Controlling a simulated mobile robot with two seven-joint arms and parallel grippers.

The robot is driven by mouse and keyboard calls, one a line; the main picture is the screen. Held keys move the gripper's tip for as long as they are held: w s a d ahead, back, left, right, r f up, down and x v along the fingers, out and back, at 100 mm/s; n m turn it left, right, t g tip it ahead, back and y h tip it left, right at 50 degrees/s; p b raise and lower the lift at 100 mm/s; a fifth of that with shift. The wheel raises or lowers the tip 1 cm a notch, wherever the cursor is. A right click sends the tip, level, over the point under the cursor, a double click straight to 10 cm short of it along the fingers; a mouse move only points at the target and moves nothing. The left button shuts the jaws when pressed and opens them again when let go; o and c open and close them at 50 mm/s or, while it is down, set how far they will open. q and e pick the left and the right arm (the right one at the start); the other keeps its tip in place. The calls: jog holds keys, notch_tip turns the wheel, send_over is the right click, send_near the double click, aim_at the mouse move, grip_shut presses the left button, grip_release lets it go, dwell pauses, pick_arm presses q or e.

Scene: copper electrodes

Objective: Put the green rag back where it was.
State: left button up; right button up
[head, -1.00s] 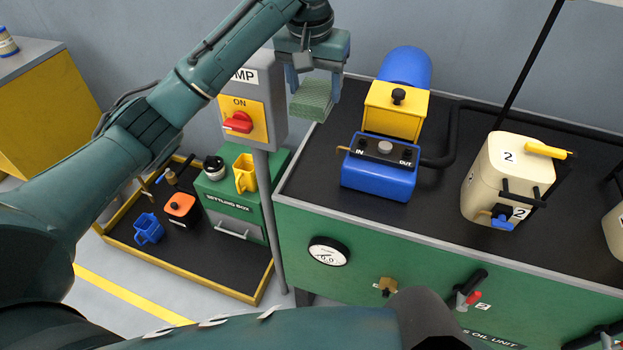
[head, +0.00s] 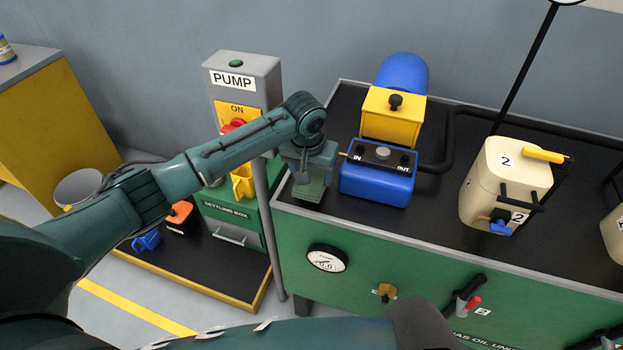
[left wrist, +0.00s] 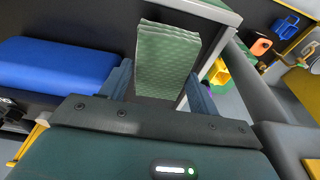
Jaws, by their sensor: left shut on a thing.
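The green rag (head: 309,194) is a folded, textured cloth, partly hidden under my left gripper (head: 308,180) in the head view. The gripper is shut on it, over the left end of the black bench top, just left of the blue IN/OUT box (head: 378,184). In the left wrist view the rag (left wrist: 167,60) sticks out beyond the two fingers of the left gripper (left wrist: 162,88). I cannot tell whether the rag touches the bench top. My right gripper is not in view.
The bench top (head: 445,205) also carries a yellow box (head: 393,118) and a cream canister (head: 503,185). The PUMP switch box (head: 240,85) stands on a post left of the bench. A yellow-edged floor tray (head: 190,262) holds the green settling box (head: 228,215).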

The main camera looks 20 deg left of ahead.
aim_at(309, 186)
pick_arm(q)
jog(key=shift+s+x, duration=0.25)
jog(key=shift+x, duration=0.9)
jog(key=shift+f, duration=0.15)
jog(key=o, duration=0.8)
jog(key=shift+f, duration=0.1)
jog(key=shift+c, duration=0.2)
jog(key=v, duration=1.2)
jog(key=shift+r, duration=0.2)
jog(key=shift+f, duration=0.1)
